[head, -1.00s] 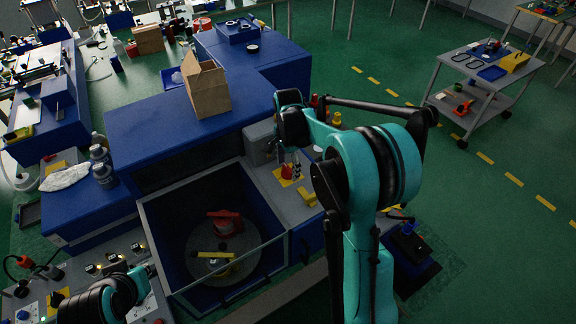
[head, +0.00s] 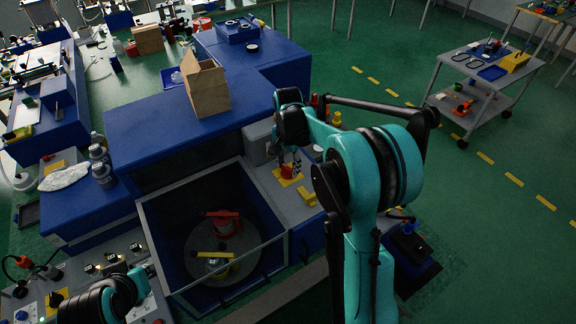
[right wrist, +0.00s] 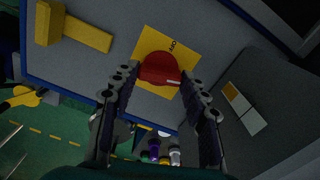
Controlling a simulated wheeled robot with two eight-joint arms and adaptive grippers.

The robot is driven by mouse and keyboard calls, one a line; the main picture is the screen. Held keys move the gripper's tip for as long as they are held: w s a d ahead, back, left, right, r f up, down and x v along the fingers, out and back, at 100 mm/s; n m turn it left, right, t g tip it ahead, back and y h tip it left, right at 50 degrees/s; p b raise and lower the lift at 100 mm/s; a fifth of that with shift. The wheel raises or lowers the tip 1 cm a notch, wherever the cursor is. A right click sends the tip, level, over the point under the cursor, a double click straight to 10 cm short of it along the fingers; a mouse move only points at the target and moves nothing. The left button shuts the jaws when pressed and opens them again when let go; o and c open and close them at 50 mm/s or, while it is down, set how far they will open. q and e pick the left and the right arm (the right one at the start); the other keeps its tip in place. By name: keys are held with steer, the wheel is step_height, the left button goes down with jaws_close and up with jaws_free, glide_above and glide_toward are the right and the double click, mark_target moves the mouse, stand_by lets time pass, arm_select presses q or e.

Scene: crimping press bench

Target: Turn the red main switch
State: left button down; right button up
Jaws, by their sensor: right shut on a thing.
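The red main switch (head: 287,171) sits on a yellow plate on the grey panel to the right of the open blue press well. In the right wrist view, the red switch knob (right wrist: 158,69) is between the fingertips of my right gripper (right wrist: 160,78), over the yellow plate (right wrist: 181,46). My right gripper (head: 288,163) is shut on the knob, reaching down to it from above. My right arm hides part of the panel in the head view. My left arm shows at the lower left of the head view, but its gripper cannot be seen.
A yellow block-like handle (head: 307,196) lies on the panel beside the switch. A grey box (head: 258,142) stands close behind it. A cardboard box (head: 206,90) stands on the blue housing. The well holds a round table (head: 192,262).

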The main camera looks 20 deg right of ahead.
steer(key=n, duration=0.3)
steer(key=shift+n, duration=0.4)
steer(key=n, duration=0.3)
steer(key=shift+n+b, duration=0.3)
steer(key=shift+b, duration=0.1)
steer(key=n, duration=0.3)
steer(key=shift+n, duration=2.2)
steer(key=o, duration=1.2)
steer(key=shift+c, duration=0.2)
